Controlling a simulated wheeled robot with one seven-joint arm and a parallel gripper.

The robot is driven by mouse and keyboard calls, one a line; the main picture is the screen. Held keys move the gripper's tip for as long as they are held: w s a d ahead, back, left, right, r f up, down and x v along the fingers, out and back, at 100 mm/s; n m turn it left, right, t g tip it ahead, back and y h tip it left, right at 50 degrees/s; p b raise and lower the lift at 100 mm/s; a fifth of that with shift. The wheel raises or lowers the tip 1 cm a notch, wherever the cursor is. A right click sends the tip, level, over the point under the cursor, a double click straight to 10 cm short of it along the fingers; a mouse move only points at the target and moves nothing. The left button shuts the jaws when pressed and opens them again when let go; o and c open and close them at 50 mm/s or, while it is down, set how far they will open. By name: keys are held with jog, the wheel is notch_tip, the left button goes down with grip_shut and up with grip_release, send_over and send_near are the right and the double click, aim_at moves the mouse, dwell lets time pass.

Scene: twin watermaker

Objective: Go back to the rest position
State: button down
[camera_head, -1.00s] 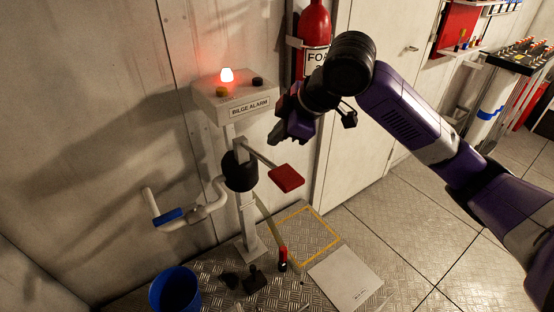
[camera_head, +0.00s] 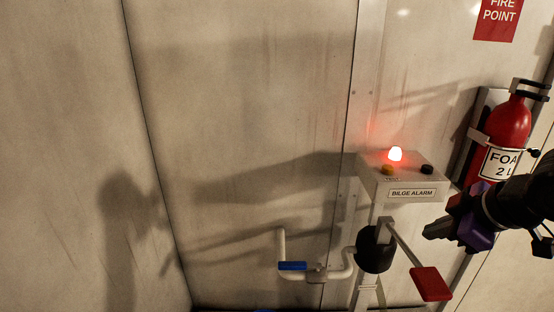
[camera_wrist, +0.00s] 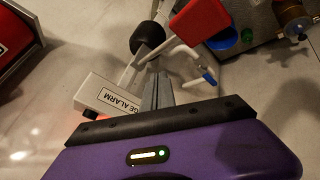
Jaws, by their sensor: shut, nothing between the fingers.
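My gripper (camera_head: 430,231) is at the right of the head view, just below and right of the bilge alarm box (camera_head: 412,195). It is shut and empty, apart from the box and the red paddle (camera_head: 431,284) in that view. In the wrist view my shut fingers (camera_wrist: 157,92) point toward the white pump stand, with the box (camera_wrist: 103,95) to their left. The red paddle also shows at the top of the wrist view (camera_wrist: 203,18). The red lamp (camera_head: 395,153) on the box is lit.
A foam fire extinguisher (camera_head: 508,125) hangs on the wall close to my arm. The left side of the head view is bare wall.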

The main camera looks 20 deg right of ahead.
jog(key=w+a+r+m+t, duration=0.3)
jog(key=r+t, duration=0.4)
jog(key=r, duration=0.3)
jog(key=w+a+r+m+t, duration=0.3)
jog(key=r+m+t, duration=0.1)
jog(key=r+t, duration=0.4)
jog(key=s+a+f+g, duration=0.2)
jog(key=s+a+f, duration=0.3)
jog(key=s+f, duration=0.6)
jog(key=s+a+f+g, duration=0.3)
jog(key=s+a+f, duration=0.3)
jog(key=s+f, duration=0.5)
jog(key=s+a+f+m+g, duration=0.1)
jog(key=s+a+f, duration=0.4)
jog(key=s+f, duration=0.6)
jog(key=s+g, duration=0.1)
jog(key=s, duration=0.3)
jog(key=shift+a, duration=0.3)
